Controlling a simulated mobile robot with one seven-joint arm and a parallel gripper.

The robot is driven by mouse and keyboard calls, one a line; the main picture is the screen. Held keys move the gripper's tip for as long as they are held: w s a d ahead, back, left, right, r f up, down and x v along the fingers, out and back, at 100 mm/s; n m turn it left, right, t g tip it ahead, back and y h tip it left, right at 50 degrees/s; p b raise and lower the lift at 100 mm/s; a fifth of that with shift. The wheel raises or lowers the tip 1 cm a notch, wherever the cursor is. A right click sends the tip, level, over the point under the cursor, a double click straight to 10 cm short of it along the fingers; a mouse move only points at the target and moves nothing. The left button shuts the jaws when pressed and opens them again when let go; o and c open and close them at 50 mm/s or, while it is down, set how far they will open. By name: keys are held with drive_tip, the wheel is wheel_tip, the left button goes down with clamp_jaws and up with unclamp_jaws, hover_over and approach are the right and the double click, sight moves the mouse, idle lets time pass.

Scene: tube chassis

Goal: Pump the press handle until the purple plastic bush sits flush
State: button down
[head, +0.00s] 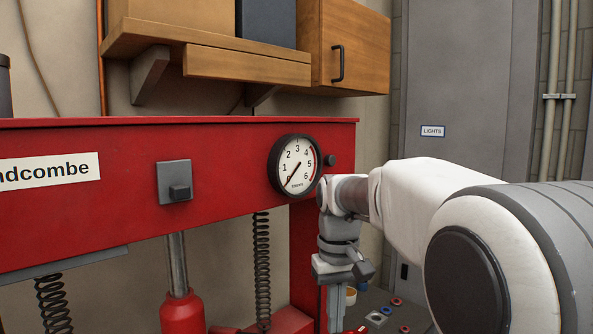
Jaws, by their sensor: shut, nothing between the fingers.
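The red press frame (225,205) fills the left and middle of the head view. Its round pressure gauge (296,165) has the needle near 0. A red jack body (182,312) with a steel ram (177,263) stands under the crossbeam. My gripper (336,312) points down beside the frame's right post, its fingers shut and empty. The fingertips are low, near the picture's bottom edge. I cannot make out the press handle for sure, and the purple bush is not in view.
Two dark coil springs hang at the jack's left and right (262,270). Small coloured parts (378,318) lie on a dark surface right of my gripper. A wooden shelf (245,65) and cabinet (350,45) hang above the press. A grey door (470,90) stands behind.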

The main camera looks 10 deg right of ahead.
wheel_tip(320, 180, down, 15)
drive_tip(key=b, duration=0.9)
drive_tip(key=shift+b, duration=0.35)
drive_tip(key=shift+r, duration=0.15)
wheel_tip(320, 180, up, 15)
drive_tip(key=p, duration=1.2)
drive_tip(key=shift+f+p, duration=0.2)
drive_tip(key=shift+p, duration=0.15)
drive_tip(key=shift+f, duration=0.1)
drive_tip(key=shift+f, duration=0.1)
